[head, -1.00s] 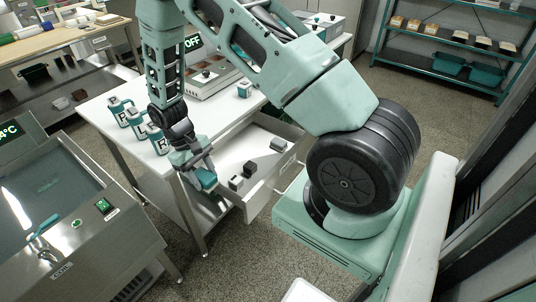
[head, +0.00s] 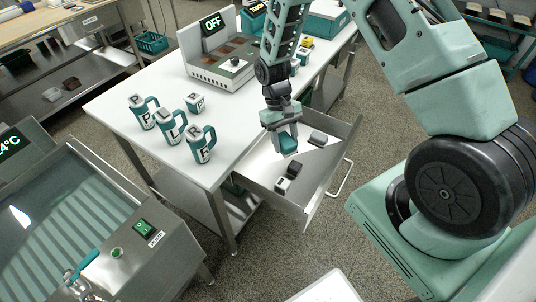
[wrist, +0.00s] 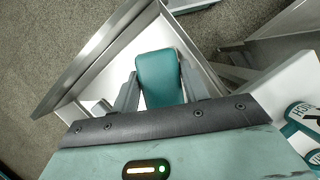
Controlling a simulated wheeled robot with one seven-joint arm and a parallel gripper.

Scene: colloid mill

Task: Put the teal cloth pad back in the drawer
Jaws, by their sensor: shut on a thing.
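The teal cloth pad (wrist: 159,78) is between the two fingers of my gripper (wrist: 157,92) in the wrist view. In the head view my gripper (head: 284,130) is shut on the pad (head: 288,143) and holds it over the open drawer (head: 262,168). The drawer is pulled out from the white table, and its white inside also shows below the pad in the wrist view (wrist: 110,68). I cannot tell the exact height of the pad above the drawer floor.
Inside the drawer lie dark blocks (head: 294,170), a small dark-and-white block (head: 282,186) and a grey block (head: 318,138). Several lettered mugs (head: 201,146) stand on the table (head: 178,102). A device reading OFF (head: 222,65) stands behind. A steel basin unit (head: 150,225) is at left.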

